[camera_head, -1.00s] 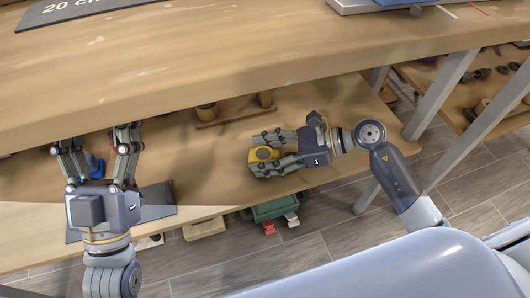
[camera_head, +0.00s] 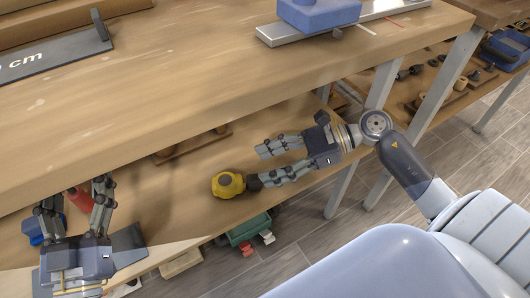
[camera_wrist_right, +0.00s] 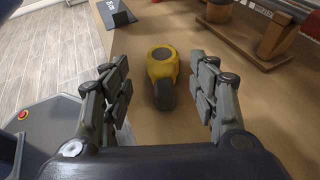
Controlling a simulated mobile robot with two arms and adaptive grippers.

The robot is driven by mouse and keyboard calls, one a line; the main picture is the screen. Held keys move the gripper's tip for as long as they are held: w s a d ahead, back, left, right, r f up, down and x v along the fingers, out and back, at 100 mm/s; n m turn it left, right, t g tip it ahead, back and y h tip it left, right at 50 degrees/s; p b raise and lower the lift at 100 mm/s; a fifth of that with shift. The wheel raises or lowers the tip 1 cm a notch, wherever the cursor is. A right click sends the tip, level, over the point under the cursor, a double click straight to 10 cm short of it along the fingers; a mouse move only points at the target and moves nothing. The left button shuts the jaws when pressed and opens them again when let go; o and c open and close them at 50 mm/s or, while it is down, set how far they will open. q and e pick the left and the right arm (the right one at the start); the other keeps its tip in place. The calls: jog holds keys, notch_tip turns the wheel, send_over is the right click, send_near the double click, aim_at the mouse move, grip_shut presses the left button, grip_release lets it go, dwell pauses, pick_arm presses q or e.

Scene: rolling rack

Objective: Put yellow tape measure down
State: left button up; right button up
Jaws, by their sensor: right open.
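The yellow tape measure (camera_head: 227,184) rests on the lower wooden shelf (camera_head: 225,150). It has a dark round centre and a dark part that points towards my right gripper (camera_head: 262,166). My right gripper is open, with its fingers pointing left; the tape measure is at its fingertips. In the right wrist view the tape measure (camera_wrist_right: 162,72) shows between and just ahead of the two spread fingers, with a gap on each side. My left gripper (camera_head: 73,195) is open at the lower left, with its fingers pointing up the picture, near a blue object and a red object.
The upper tabletop (camera_head: 200,70) overhangs the shelf. A wooden stand (camera_head: 193,146) lies behind the tape measure. A green bin (camera_head: 247,229) is below the shelf's front edge. Metal legs (camera_head: 365,115) stand at right. A blue block (camera_head: 318,12) is on the tabletop.

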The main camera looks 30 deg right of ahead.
jog(key=w+a+r+n+t+h, duration=0.1)
jog(key=a+r+n+t+h, duration=0.3)
jog(key=n, duration=0.8)
jog(key=w+a+r+n+t+h, duration=0.1)
jog(key=a+r+n+t+h, duration=0.2)
jog(key=r+n+t, duration=0.6)
jog(key=a+n+t, duration=0.2)
jog(key=n, duration=0.2)
jog(key=shift+w+t+h, duration=0.4)
